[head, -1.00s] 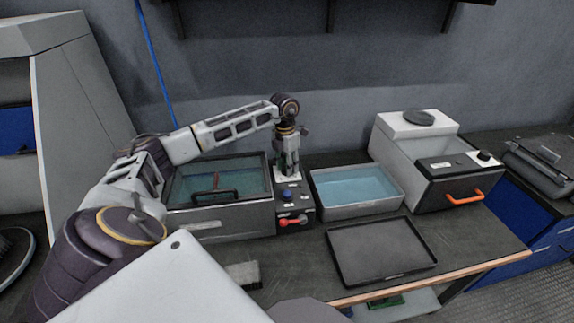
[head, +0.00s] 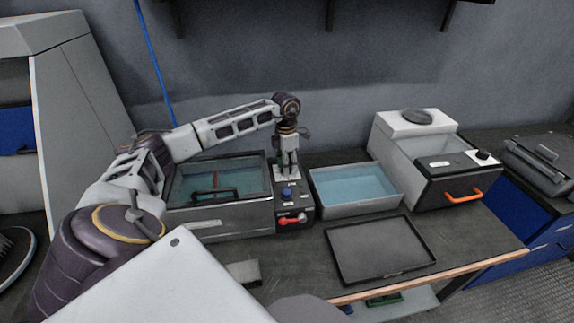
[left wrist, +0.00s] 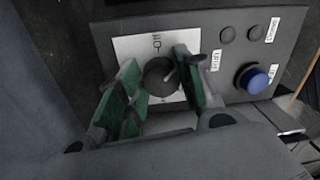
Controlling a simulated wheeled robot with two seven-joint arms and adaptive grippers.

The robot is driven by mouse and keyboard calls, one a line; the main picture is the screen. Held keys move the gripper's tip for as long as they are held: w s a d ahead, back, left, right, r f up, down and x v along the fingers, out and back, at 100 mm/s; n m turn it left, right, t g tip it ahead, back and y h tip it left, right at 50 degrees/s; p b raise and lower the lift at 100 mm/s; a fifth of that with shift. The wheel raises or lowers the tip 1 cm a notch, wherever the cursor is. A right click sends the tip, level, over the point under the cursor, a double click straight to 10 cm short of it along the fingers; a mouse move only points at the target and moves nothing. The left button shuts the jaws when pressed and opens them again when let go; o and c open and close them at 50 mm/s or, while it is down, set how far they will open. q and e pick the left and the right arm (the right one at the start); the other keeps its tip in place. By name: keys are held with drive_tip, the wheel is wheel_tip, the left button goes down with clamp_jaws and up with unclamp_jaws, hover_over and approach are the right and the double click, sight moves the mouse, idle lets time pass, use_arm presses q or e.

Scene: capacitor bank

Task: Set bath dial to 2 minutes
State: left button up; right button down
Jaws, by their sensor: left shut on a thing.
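The control box (head: 293,212) of the bath stands at the right side of the lidded bath (head: 225,212). My left gripper (head: 288,170) points down at the rear of its top. In the left wrist view the round dark bath dial (left wrist: 160,77) sits on a white plate with an "Off" mark. My left gripper (left wrist: 156,88) has its green-padded fingers on either side of the dial and is shut on it. The dial's pointer setting is hard to read. My right gripper is not in view.
A blue button (left wrist: 253,79) sits beside the dial plate. A red lever (head: 291,219) is on the box front. An open tray of blue liquid (head: 357,208) stands to the right, with an empty black tray (head: 418,266) in front. A grey unit with orange handle (head: 464,195) stands further right.

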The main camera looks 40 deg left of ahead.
use_arm(q)
drive_tip(key=o, duration=1)
drive_tip(key=shift+o, duration=0.2)
wheel_tip(320, 180, up, 12)
drive_tip(key=shift+w+a, duration=0.2)
drive_tip(key=shift+a, duration=0.2)
idle(0.5)
